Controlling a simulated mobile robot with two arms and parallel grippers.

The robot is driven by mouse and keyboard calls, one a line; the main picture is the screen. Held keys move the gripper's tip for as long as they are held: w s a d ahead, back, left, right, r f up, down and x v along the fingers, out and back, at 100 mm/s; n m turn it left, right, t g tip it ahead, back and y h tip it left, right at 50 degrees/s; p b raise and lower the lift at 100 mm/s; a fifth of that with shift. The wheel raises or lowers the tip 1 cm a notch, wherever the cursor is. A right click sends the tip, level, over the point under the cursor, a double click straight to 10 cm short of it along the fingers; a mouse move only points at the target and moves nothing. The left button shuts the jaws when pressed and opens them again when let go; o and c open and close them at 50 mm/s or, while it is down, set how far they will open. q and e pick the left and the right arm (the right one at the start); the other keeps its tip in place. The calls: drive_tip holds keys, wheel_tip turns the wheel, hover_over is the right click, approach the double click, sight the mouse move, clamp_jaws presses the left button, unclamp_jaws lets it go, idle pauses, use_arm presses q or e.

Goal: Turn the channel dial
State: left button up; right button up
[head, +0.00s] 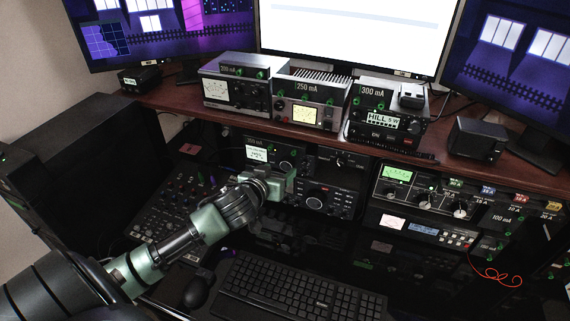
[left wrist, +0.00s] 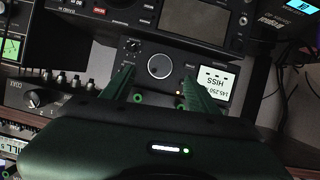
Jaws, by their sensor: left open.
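In the left wrist view, upside down, a large grey round knob (left wrist: 159,66), apparently the channel dial, sits on a dark radio panel beside a small lit screen (left wrist: 213,84) reading HISS and 145.250. My left gripper (left wrist: 158,76) is open, its two green fingers on either side of the knob in the picture. I cannot tell whether they touch it. My right gripper is not in view.
Another radio with a large dial (head: 315,199) lies just below and right of the gripper. A mixer panel (head: 180,205) is at left. A keyboard (head: 295,290) and mouse (head: 197,291) lie in front. More radios (head: 305,102) stand on the upper shelf.

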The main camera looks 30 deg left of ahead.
sight(286, 166)
use_arm(q)
drive_tip(key=x, duration=0.3)
drive_tip(key=shift+w+f, duration=0.1)
drive_tip(key=shift+w, duration=0.05)
drive_tip(key=shift+x, duration=0.9)
drive_tip(key=shift+c, duration=0.9)
drive_tip(key=c, duration=1)
clamp_jaws()
drive_tip(key=shift+p, duration=0.3)
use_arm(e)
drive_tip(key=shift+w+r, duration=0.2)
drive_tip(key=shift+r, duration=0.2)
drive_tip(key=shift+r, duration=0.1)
